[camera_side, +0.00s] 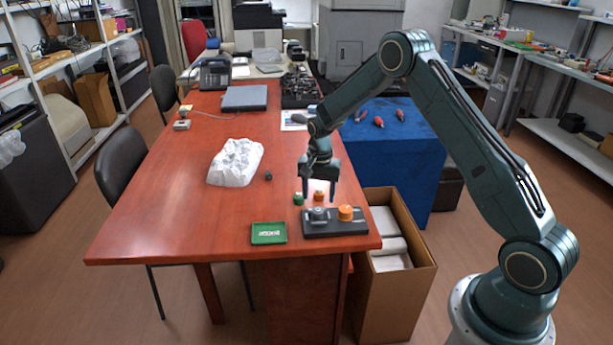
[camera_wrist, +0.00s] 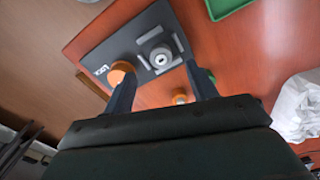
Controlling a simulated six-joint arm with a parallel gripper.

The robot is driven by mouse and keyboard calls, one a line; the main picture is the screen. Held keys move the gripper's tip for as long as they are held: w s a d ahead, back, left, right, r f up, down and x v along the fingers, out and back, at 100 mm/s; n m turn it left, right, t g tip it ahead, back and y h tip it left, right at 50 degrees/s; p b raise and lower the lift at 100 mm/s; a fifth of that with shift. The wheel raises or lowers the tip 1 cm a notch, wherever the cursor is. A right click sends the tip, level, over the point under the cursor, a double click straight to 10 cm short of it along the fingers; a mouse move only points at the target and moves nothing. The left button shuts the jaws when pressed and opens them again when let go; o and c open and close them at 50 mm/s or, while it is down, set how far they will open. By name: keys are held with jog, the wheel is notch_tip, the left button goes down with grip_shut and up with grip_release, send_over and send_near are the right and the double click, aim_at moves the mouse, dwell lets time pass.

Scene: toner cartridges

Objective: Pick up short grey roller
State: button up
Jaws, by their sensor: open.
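A short grey roller (camera_side: 319,214) stands at the left end of a dark tray (camera_side: 360,228) near the table's front edge. It also shows in the wrist view (camera_wrist: 160,57), resting in the light-grey part of the tray. An orange roller (camera_side: 346,212) stands on the same tray to its right. My gripper (camera_side: 320,199) is open and empty, pointing down above and slightly behind the tray. In the wrist view its two fingers (camera_wrist: 162,68) are spread, with the grey roller seen beyond and between their tips. The gripper is apart from the roller.
A green piece (camera_side: 298,199) and another orange piece (camera_side: 319,196) stand just behind the tray. A green tray (camera_side: 269,233) lies left of it. A crumpled white object (camera_side: 236,162) and a small dark piece (camera_side: 268,175) lie farther back. The table's left front is clear.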

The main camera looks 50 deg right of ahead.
aim_at(318, 209)
jog(key=shift+f, duration=0.25)
jog(key=shift+f, duration=0.1)
jog(key=shift+w+f, duration=0.1)
jog(key=shift+f, duration=2.4)
jog(key=c, duration=1.1)
